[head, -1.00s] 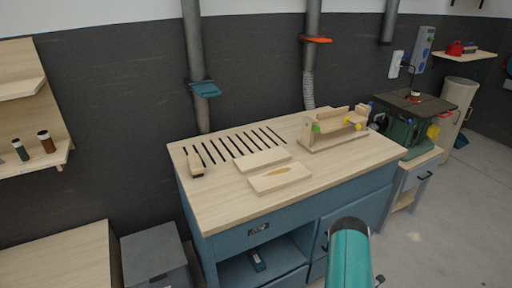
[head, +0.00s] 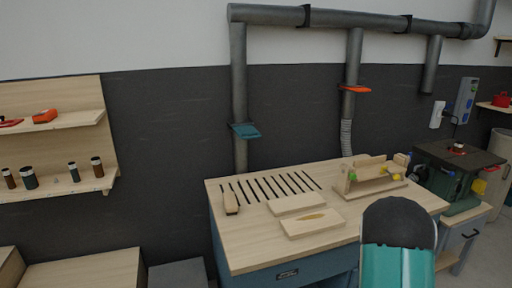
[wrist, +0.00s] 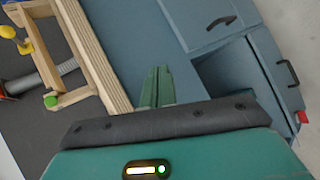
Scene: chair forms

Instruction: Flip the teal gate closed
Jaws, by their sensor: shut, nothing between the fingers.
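The teal gate (head: 245,131) is a flat plate on the left vertical grey duct (head: 239,95) behind the workbench. It sticks out to the right of the pipe, tilted slightly down. In the wrist view my gripper (wrist: 157,75) shows as two green fingers close together, shut and empty, in front of the bench's blue cabinet side. In the head view my teal arm is at the lower right, well away from the gate, and the fingers do not show there.
A workbench (head: 260,245) with a slotted top stands below the gate, bearing wooden boards (head: 312,222) and a wooden jig (head: 375,185). An orange gate (head: 355,89) is on the middle duct. A green machine (head: 450,170) stands at the right. Shelves (head: 60,190) with small jars are at the left.

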